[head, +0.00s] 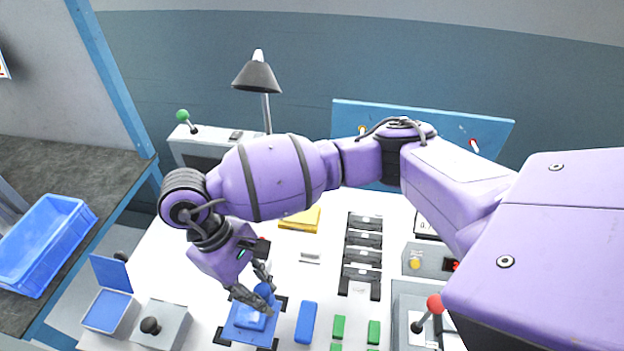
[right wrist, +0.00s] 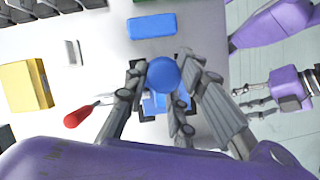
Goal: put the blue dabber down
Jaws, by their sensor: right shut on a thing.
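The blue dabber, with its round blue knob (head: 264,289), is between the fingers of my right gripper (head: 256,296), which is shut on it. In the right wrist view the knob (right wrist: 163,74) shows between the fingertips of the right gripper (right wrist: 165,80). Below it is a blue pad (head: 240,333) with black corner pieces, on the white bench. The fingers hide part of the dabber; I cannot tell whether its lower end touches the pad. My left gripper (right wrist: 257,106) is at the right of the right wrist view, apart from these things, its fingers seemingly spread.
A blue block (head: 306,322) lies just right of the pad, with green blocks (head: 338,327) beyond. A joystick box (head: 160,327) stands left. A red-handled tool (right wrist: 77,118) lies near the gripper. A yellow block (head: 300,219) and black holders (head: 362,256) are farther back.

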